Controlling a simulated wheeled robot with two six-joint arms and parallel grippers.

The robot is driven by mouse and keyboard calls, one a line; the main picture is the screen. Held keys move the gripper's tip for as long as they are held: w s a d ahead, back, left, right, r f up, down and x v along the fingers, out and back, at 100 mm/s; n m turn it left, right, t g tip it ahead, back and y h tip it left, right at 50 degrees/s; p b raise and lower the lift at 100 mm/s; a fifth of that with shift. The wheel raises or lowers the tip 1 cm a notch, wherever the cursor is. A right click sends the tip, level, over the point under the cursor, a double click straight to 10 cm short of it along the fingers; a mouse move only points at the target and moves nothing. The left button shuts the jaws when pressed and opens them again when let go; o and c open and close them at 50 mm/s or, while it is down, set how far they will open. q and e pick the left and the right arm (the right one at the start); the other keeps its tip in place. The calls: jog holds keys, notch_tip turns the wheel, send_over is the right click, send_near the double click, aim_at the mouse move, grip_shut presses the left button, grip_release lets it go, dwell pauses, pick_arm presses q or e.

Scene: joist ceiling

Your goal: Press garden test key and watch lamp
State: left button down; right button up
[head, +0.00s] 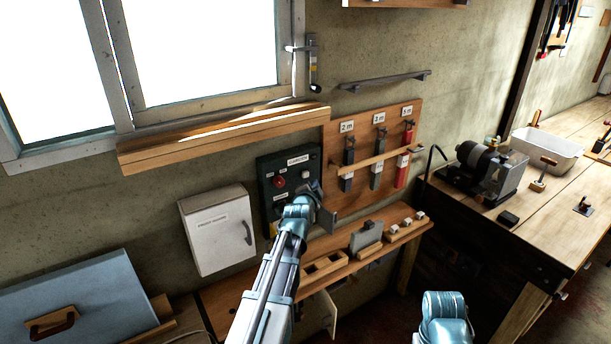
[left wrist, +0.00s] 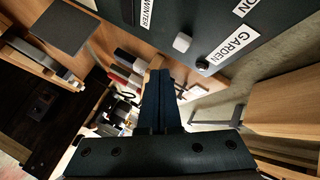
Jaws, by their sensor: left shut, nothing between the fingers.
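A dark control panel (head: 268,167) is on the wall, with a red round part on its face and a white label. In the left wrist view the panel (left wrist: 215,15) shows a GARDEN label (left wrist: 229,46), a pale square key (left wrist: 182,42) and a small dark round part (left wrist: 202,64), perhaps the lamp, which looks unlit. My left gripper (head: 316,190) is in front of the panel's lower right and hides part of it. Its fingers (left wrist: 160,78) are shut and empty; their tips appear apart from the pale key.
A white wall cabinet (head: 218,232) is left of the panel. A wooden tool board (head: 340,200) is on its right, above a narrow shelf (head: 345,238) with wooden blocks. A wooden ledge (head: 220,140) runs above. A workbench (head: 540,215) with a machine is at the right.

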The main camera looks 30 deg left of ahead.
pick_arm(q)
jog(key=s+d, duration=0.2)
jog(key=d, duration=0.1)
jog(key=shift+d, duration=0.15)
dwell(0.8)
jog(key=s+d+f+n+g+h, duration=0.1)
jog(key=s+d+f+g, duration=0.1)
jog(key=s+d+f, duration=0.3)
jog(key=s+d+f+g+h+b, duration=0.1)
jog(key=s+d+f+g, duration=0.2)
jog(key=d, duration=0.5)
jog(key=s+d+f+n+g+h, duration=0.1)
jog(key=s+d+f+g+h, duration=0.15)
jog(key=d+f, duration=0.35)
jog(key=s+d+f+n+g+y, duration=0.1)
jog(key=s+d+g, duration=0.3)
jog(key=s, duration=0.6)
jog(key=s+d+f+n+g+y+b, duration=0.1)
jog(key=s+d+f+g, duration=0.2)
jog(key=s+d, duration=0.3)
jog(key=s+f, duration=0.1)
jog(key=s, duration=0.3)
jog(key=shift+s+n+g, duration=0.25)
jog(key=shift+n+g, duration=0.1)
jog(key=shift+n, duration=0.05)
